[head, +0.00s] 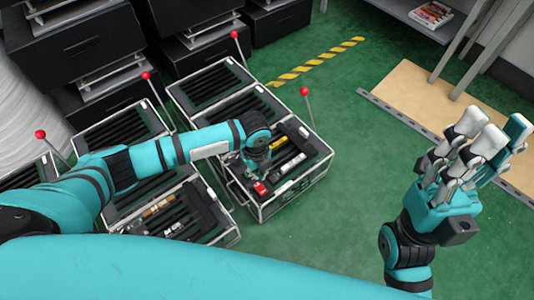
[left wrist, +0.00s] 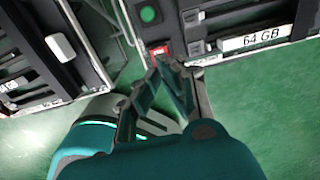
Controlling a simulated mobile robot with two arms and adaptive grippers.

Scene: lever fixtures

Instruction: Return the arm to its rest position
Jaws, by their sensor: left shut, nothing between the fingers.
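My left arm (head: 160,155) reaches in from the left over the black lever cases and bends down at its wrist. My left gripper (head: 258,176) points down at the near case (head: 262,213), just above a red switch (head: 261,188). In the left wrist view the gripper (left wrist: 164,64) is shut and empty, its tips beside the red switch (left wrist: 160,51); I cannot tell whether they touch it. My right gripper (head: 492,130) is raised at the right, fingers apart and empty, away from the cases.
Several cases carry thin levers with red balls, one ball (head: 304,91) upright right of the near case. Dark cabinets (head: 75,45) stand behind. A wooden board (head: 415,95) lies at the right. Green floor (head: 350,180) is clear between the cases and my right arm.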

